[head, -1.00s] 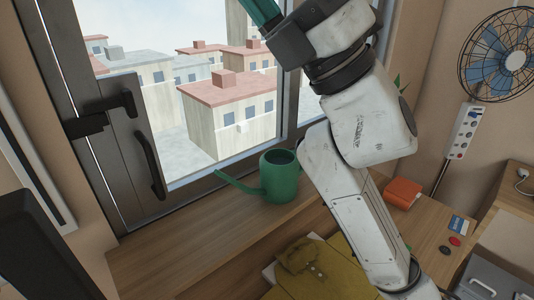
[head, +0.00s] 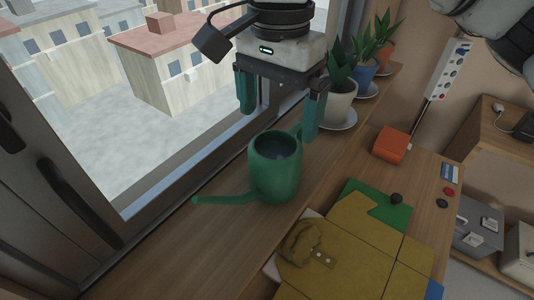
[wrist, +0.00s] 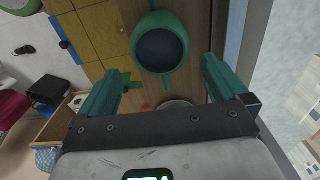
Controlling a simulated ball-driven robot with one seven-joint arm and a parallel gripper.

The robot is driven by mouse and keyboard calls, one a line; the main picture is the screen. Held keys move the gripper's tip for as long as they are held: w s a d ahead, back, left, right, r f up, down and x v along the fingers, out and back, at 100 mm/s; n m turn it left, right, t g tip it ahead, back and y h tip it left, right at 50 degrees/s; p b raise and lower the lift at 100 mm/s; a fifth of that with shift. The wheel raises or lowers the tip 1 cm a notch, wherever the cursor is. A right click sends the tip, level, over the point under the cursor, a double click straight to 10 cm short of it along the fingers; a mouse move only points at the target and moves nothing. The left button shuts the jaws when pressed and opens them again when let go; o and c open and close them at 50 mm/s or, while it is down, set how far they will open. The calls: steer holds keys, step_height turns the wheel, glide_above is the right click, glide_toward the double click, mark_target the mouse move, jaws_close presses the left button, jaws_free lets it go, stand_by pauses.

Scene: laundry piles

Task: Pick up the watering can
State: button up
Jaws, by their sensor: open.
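The green watering can (head: 277,175) stands upright on the wooden sill by the window, its long spout pointing left in the head view. My gripper (head: 278,125) is open, with its two teal fingers pointing down above and just behind the can. The right finger overlaps the can's handle side in the picture; I cannot tell whether they touch. In the wrist view the can (wrist: 160,48) shows from above, its dark opening facing the camera. It lies ahead of and between the open fingers of my gripper (wrist: 165,72), and nothing is held.
Potted plants on saucers stand along the sill, the nearest in a white pot (head: 338,103). An orange box (head: 391,145) and yellow folded clothes (head: 345,250) lie to the right. The window frame (head: 60,190) is close on the left. Bare sill (head: 215,235) lies left of the can.

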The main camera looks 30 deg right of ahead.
mark_target(274, 159)
step_height(274, 159, down, 10)
steer(key=shift+a+r+p, duration=0.1)
steer(key=shift+a+p, duration=0.05)
steer(key=shift+p, duration=0.5)
steer(key=c, duration=1)
